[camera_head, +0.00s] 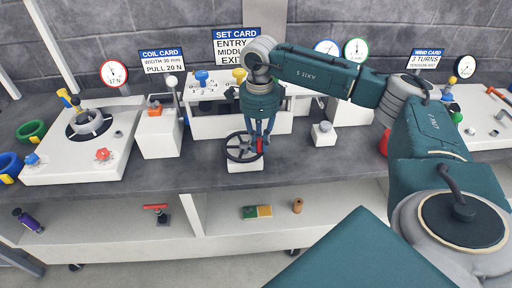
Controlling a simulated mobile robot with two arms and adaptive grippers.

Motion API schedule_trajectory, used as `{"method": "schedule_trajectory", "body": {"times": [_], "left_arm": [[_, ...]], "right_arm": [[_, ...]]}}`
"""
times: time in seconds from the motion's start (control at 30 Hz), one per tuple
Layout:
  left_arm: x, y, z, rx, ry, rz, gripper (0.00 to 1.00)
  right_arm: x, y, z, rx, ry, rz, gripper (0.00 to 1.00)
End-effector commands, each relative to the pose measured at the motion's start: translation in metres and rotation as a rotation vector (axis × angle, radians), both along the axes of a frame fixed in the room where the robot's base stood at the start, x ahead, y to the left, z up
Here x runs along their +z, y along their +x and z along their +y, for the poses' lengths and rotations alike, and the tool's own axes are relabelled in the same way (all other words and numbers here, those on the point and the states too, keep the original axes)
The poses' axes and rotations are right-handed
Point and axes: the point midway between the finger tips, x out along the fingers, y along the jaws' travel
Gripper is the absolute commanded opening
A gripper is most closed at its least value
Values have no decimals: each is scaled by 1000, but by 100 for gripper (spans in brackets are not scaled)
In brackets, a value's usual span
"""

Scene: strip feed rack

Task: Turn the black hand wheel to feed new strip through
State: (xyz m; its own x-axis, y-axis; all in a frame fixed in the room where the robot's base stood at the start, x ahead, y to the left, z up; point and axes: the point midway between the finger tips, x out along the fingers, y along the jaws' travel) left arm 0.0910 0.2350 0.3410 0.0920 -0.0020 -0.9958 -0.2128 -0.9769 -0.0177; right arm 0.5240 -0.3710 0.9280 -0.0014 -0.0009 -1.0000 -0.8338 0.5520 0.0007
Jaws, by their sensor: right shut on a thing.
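The black hand wheel (232,149) sits on a small white block (244,166) at the front edge of the bench, near the middle of the head view. My right gripper (262,137) comes down from above onto the right side of the wheel. It is shut on the wheel at its rim, where a small red part (260,146) shows between the fingers. The fingers hide part of the right rim. The white feed rack (205,125) stands behind the wheel, partly hidden by my right arm. My left gripper is not in view.
A white coil unit (60,165) with a red knob (102,154) stands at the left. A white box (158,140) stands between it and the rack. A small white block with a grey knob (324,133) is right of the wheel. Signs and dials line the back.

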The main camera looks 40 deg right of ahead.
Motion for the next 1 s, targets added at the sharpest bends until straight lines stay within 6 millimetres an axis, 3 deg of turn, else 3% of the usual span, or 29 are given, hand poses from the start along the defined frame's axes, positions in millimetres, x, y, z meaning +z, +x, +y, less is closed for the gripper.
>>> {"method": "schedule_trajectory", "body": {"times": [0.43, 1.0], "left_arm": [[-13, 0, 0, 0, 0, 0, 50], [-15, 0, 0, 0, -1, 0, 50]], "right_arm": [[3, 16, -17, 423, 3, -16, 0], [4, 39, -30, 967, 3, -12, 0]]}}
